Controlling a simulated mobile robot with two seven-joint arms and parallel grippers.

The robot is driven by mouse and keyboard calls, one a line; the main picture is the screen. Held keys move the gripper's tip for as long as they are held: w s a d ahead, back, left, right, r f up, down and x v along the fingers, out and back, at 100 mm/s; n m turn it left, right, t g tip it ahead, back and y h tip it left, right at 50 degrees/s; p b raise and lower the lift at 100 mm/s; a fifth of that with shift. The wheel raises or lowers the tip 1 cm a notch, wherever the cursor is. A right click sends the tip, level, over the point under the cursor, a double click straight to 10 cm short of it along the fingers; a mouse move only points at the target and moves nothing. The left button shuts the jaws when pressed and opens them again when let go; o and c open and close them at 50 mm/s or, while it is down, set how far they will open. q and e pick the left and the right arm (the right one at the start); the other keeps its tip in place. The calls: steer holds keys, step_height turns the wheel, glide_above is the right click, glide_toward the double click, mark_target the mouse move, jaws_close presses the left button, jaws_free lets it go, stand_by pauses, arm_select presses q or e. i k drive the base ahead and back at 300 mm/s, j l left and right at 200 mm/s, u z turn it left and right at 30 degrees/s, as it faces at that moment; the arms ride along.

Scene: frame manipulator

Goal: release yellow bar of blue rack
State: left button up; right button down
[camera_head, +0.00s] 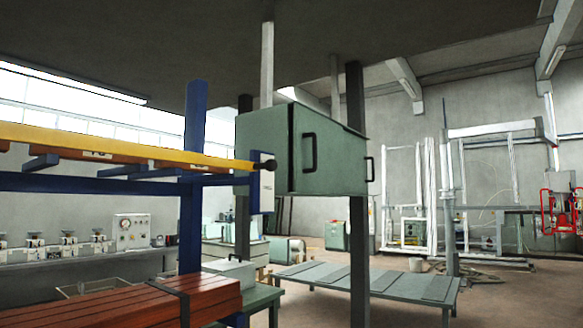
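The yellow bar (120,145) runs in from the left edge along the front of the blue rack (192,125), sloping slightly down to the right. Its right end has a dark round knob (268,165) near a blue end plate (255,192) of the rack. Whether the bar is latched at that end is too small to tell. Orange-brown pieces (95,155) show just below the bar on the rack's arms. Neither of my grippers is in view.
A stack of red-brown beams (150,300) lies low at the front left. Behind the bar's end hangs a green cabinet (328,155) beside a dark post (357,220). A low grey-green table (375,282) stands right of centre. Open floor (520,300) lies at the right.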

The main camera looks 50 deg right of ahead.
mark_target(10, 132)
steer(key=i+l, duration=0.1)
steer(key=l, duration=0.8)
steer(key=i+l, duration=0.15)
steer(key=l, duration=0.25)
steer(key=i+l, duration=0.1)
steer(key=l, duration=0.35)
